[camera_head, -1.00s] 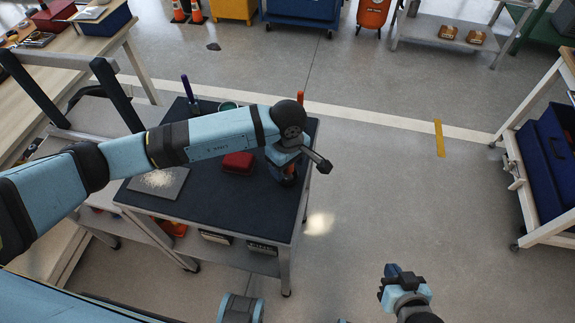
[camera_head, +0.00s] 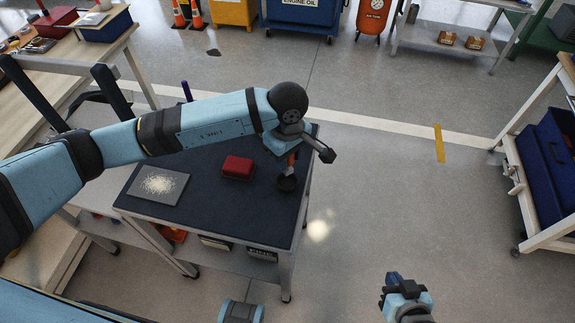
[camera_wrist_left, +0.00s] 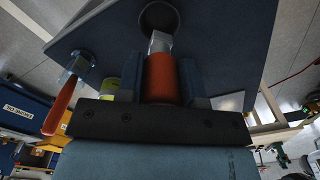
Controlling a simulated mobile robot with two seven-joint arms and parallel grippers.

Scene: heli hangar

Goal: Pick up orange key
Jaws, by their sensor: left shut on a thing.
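My left gripper (camera_head: 291,158) is over the right part of the dark-topped cart (camera_head: 225,219). In the left wrist view it is shut on the orange key (camera_wrist_left: 161,80), whose orange handle sits between the two fingers. A silvery shaft runs from the handle toward a dark round holder (camera_wrist_left: 158,17). I cannot tell whether the tip is inside it. The holder also shows in the head view (camera_head: 287,183), below the gripper. My right gripper (camera_head: 393,284) is low at the right, over the floor, away from the cart; its jaw opening is unclear.
Another orange-handled tool (camera_wrist_left: 61,108) stands at left in the wrist view. The floor right of the cart is clear.

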